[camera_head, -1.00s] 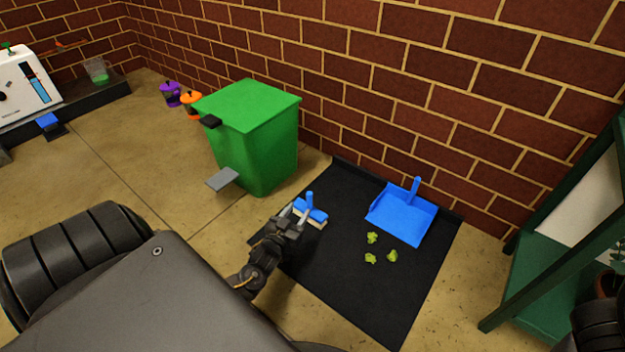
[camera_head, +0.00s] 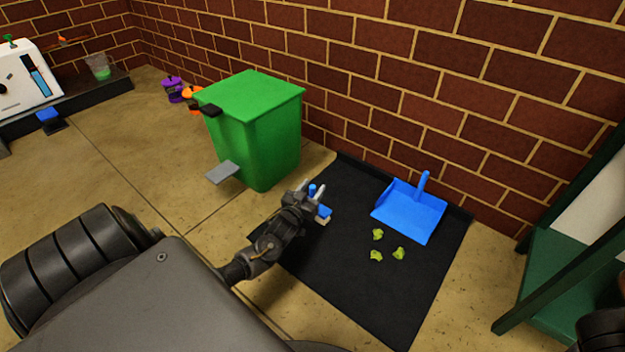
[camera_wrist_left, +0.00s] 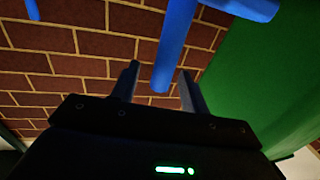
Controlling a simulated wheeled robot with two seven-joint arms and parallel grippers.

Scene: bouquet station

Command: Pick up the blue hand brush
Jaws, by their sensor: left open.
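The blue hand brush (camera_head: 324,211) is on the black mat, next to the green bin, with its handle (camera_head: 312,189) sticking up. My left gripper (camera_head: 312,187) is open above and around the brush and hides part of it. In the left wrist view the blue handle (camera_wrist_left: 174,45) reaches down between the two fingers of the left gripper (camera_wrist_left: 160,82), with gaps visible on both sides. My right gripper is not identifiable; only a dark part shows at the lower right edge of the head view.
The black mat (camera_head: 357,290) also holds a blue dustpan (camera_head: 409,212) and several yellow-green scraps (camera_head: 377,235). A green bin (camera_head: 260,135) with a grey pedal (camera_head: 222,172) stands close behind my gripper. A brick wall (camera_head: 400,110) runs behind; a green shelf (camera_head: 560,275) stands at right.

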